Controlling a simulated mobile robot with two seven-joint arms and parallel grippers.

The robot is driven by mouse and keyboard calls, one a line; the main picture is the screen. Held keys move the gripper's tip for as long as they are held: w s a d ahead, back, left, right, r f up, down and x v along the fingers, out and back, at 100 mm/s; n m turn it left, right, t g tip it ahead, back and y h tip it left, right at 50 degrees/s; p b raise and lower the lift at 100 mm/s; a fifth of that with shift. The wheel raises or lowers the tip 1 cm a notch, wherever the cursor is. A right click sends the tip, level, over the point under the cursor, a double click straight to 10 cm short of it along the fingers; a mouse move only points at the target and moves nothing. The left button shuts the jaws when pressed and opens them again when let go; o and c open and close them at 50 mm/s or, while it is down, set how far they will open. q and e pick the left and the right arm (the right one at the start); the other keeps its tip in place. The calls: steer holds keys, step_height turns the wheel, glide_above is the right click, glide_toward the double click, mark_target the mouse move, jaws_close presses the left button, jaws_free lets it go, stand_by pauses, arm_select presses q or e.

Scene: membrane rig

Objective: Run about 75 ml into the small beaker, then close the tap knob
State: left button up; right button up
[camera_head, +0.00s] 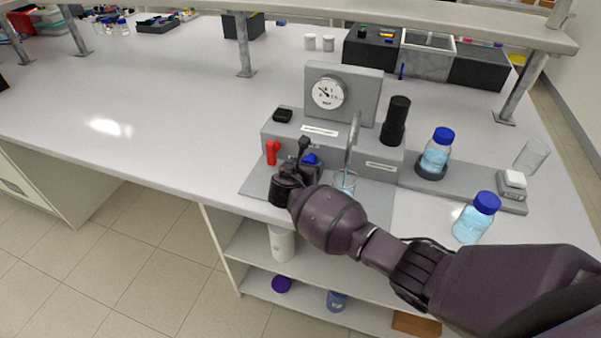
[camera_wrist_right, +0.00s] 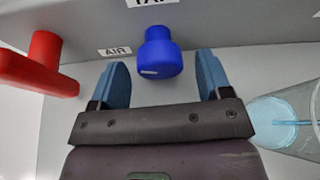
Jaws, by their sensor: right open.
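The blue tap knob (camera_head: 310,158) is on the front of the grey rig, below a partly cut-off label. In the right wrist view the knob (camera_wrist_right: 158,50) has a white mark on its face and sits between the two blue fingertips of my right gripper (camera_wrist_right: 164,72). The gripper is open, with a gap on both sides of the knob. The small beaker (camera_head: 345,182) stands right of the gripper, below the curved spout (camera_head: 353,138). It holds some pale blue liquid, and a thin blue line like a stream shows in it. Its graduations are unreadable. My left gripper is out of view.
A red handle (camera_head: 271,152) is left of the knob, close to the left finger. A pressure gauge (camera_head: 328,93) stands above. A blue-capped bottle (camera_head: 437,152) sits in a holder on the right; another bottle (camera_head: 477,217) is near the bench edge.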

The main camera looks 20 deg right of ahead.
steer(key=v, duration=1)
steer(key=shift+s+r, duration=0.1)
steer(key=shift+s, duration=0.05)
stand_by(6.8)
